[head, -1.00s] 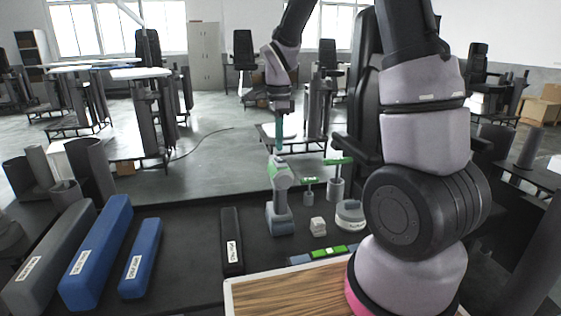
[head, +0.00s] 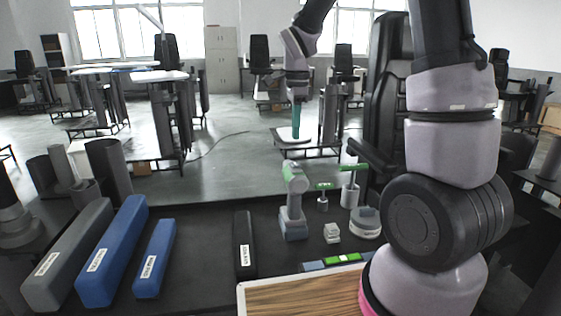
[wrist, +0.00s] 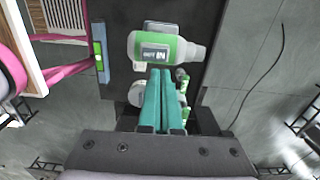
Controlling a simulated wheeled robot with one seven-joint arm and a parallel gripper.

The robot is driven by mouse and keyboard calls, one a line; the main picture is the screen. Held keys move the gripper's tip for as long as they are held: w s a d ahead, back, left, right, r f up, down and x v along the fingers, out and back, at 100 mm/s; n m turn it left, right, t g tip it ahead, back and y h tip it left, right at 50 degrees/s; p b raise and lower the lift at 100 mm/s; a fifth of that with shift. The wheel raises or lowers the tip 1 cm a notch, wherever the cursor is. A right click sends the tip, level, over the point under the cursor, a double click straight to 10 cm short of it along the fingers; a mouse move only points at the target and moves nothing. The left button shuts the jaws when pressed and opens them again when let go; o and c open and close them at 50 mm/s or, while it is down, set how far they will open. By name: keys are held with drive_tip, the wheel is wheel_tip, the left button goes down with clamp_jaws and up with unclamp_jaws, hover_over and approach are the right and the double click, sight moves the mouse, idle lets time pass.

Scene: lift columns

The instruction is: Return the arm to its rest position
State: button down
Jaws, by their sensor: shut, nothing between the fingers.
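My gripper (head: 296,122) hangs from my raised arm in the head view, with its teal fingers pointing down above the far edge of the dark bench. The fingers also show in the wrist view (wrist: 161,100), lying side by side, shut and empty. A green and grey drill-like tool (head: 294,200) stands on the bench below the gripper, apart from it. It also shows in the wrist view (wrist: 165,47) beyond the fingertips.
Blue long boxes (head: 112,250) and a grey one (head: 68,255) lie at left. A black box (head: 245,245), a small white block (head: 332,232), a round device (head: 366,222) and a wooden board (head: 300,295) are on the bench. Dark cylinders (head: 108,168) stand at far left.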

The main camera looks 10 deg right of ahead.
drive_tip(key=s+d+r+n+t+y, duration=0.1)
drive_tip(key=s+d+r+n+t, duration=0.1)
drive_tip(key=s+r+n, duration=0.5)
drive_tip(key=s+d+r+n+t, duration=0.3)
drive_tip(key=s+r+n+t, duration=0.2)
drive_tip(key=s, duration=0.8)
wheel_tip(320, 180, up, 3)
drive_tip(key=shift+d+f+n+y, duration=0.1)
drive_tip(key=shift+d+n+y, duration=0.3)
drive_tip(key=shift+n, duration=0.5)
